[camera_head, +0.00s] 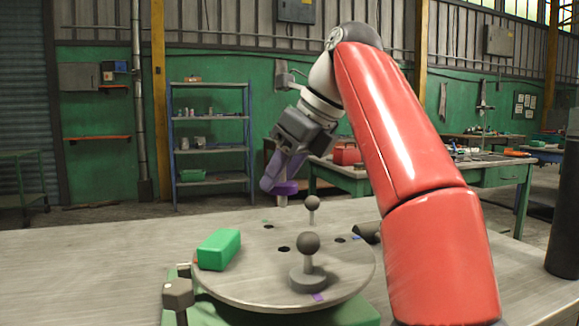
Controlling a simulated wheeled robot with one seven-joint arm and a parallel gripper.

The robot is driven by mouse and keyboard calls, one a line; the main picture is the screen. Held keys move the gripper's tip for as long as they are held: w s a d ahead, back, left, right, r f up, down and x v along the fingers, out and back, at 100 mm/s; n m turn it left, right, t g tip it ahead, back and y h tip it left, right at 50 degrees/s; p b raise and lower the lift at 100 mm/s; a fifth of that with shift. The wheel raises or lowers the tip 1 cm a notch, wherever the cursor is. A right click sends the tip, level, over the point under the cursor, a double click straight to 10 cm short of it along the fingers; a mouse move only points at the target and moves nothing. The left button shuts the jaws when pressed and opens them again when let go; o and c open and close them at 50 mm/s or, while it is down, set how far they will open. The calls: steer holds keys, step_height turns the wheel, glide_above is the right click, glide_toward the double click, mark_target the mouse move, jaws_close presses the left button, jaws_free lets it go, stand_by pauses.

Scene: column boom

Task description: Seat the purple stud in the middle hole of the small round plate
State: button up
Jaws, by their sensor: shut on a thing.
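My gripper (283,183) is shut on the purple stud (287,188), holding it in the air above the back part of the small round plate (245,284). The stud's purple flange and a short pale shank below it show; its upper part is hidden between the fingers. The shank's tip is apart from the plate. The middle hole (284,249) is a dark, empty opening near the plate's centre, below the stud in the picture. Two other dark holes show, one at the back left (268,226) and one at the right (340,240).
A grey ball-topped post (308,262) on a round base stands at the plate's front; another (312,207) stands at the back. A green block (219,249) sits at the left rim. A dark cylinder (366,232) lies at the right, partly behind my arm. The left tabletop (90,265) is clear.

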steer(key=shift+s+d+f, duration=0.1)
steer(key=shift+s+f, duration=0.05)
steer(key=shift+f, duration=0.6)
steer(key=b, duration=0.1)
glide_above(273, 246)
steer(key=s+d, duration=0.1)
steer(key=d, duration=0.1)
step_height(273, 246, down, 4)
steer(key=shift+s+f, duration=0.15)
steer(key=shift+f, duration=0.1)
steer(key=shift+r, duration=0.3)
steer(key=shift+p, duration=0.55)
steer(key=shift+f, duration=0.15)
steer(key=shift+f+b, duration=1.6)
steer(key=shift+f, duration=0.6)
steer(key=o, duration=0.8)
steer(key=shift+r, duration=0.1)
